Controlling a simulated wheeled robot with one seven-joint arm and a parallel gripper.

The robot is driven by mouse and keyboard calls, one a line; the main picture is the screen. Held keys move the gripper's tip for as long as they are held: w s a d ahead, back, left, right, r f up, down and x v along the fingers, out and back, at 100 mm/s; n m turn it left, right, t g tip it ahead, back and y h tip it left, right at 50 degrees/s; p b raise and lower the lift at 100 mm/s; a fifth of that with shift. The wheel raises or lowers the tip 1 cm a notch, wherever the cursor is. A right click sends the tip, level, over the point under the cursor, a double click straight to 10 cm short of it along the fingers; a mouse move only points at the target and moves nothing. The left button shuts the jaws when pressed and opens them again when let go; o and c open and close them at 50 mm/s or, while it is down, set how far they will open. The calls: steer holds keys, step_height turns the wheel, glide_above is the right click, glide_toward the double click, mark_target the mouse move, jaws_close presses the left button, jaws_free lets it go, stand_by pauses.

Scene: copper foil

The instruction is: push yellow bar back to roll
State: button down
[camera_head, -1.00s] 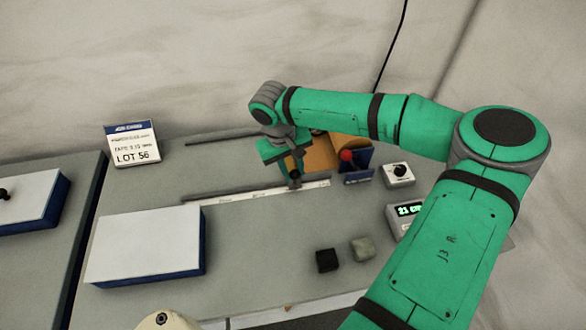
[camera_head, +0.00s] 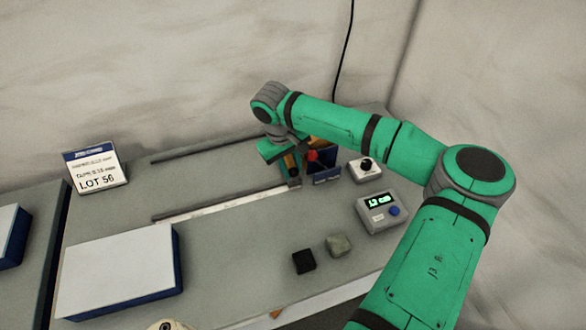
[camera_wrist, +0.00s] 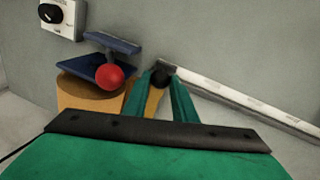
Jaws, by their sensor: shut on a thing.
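My gripper (camera_head: 290,172) is down at the rail end beside the roll, shut on the dark knob (camera_wrist: 162,76) of the yellow bar. A yellow-orange strip (camera_wrist: 153,102), seemingly the bar, shows between its green fingers in the wrist view; the rest of the bar is hidden. The copper-coloured roll (camera_wrist: 88,95) is close to the left of the fingers in the wrist view. In the head view the roll is mostly hidden behind my gripper and the blue stand. I cannot tell whether bar and roll touch.
A red ball knob (camera_wrist: 110,77) on a blue bracket (camera_wrist: 112,45) stands close beside my gripper. A dial box (camera_head: 365,169) and a display box (camera_head: 380,210) are to the right. Dark and grey blocks (camera_head: 304,262) (camera_head: 338,245) lie in front. The bench between the rails (camera_head: 205,178) is clear.

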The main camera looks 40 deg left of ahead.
steer(key=shift+w+d+r, duration=0.1)
steer(key=shift+w+d, duration=0.05)
steer(key=shift+w, duration=0.2)
steer(key=c, duration=1.5)
jaws_free()
steer(key=shift+o, duration=0.2)
steer(key=shift+s, duration=0.1)
steer(key=shift+s+r, duration=0.1)
steer(key=shift+r, duration=0.2)
step_height(320, 180, up, 10)
steer(key=s, duration=0.1)
steer(key=shift+s+a, duration=0.35)
steer(key=shift+s, duration=0.05)
steer(key=shift+w+f, duration=0.1)
